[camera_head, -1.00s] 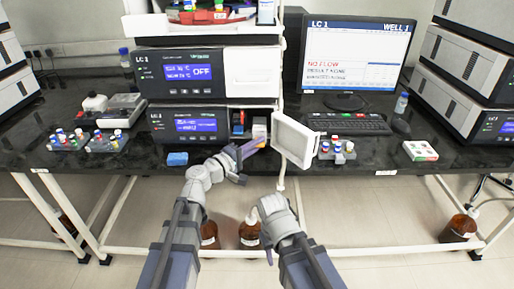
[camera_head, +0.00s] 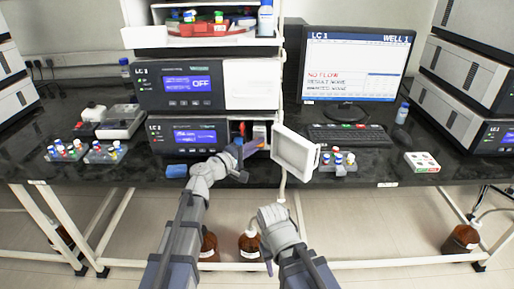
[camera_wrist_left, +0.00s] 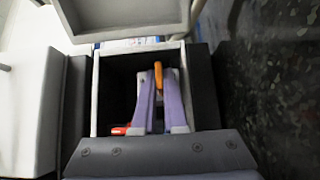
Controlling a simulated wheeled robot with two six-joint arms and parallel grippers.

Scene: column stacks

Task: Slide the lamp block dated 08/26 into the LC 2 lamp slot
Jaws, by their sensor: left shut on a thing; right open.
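My left gripper (camera_head: 260,145) reaches into the open compartment (camera_wrist_left: 108,95) of the lower module (camera_head: 190,136) in the central stack, labelled LC 1. In the left wrist view its purple fingers (camera_wrist_left: 158,90) are inside the compartment, shut on a small orange piece (camera_wrist_left: 158,74). I cannot tell how much of the held block is hidden, and no date is readable. A red piece (camera_wrist_left: 119,131) shows left of the fingers. My right gripper (camera_head: 268,262) is open and empty, low in front of the bench.
The white door (camera_head: 295,152) of the compartment stands open to the right. A blue sponge-like block (camera_head: 176,171) lies left of my left gripper. Vial racks (camera_head: 104,152) stand at left and beyond the door. A monitor (camera_head: 357,65) and keyboard (camera_head: 347,134) are at right.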

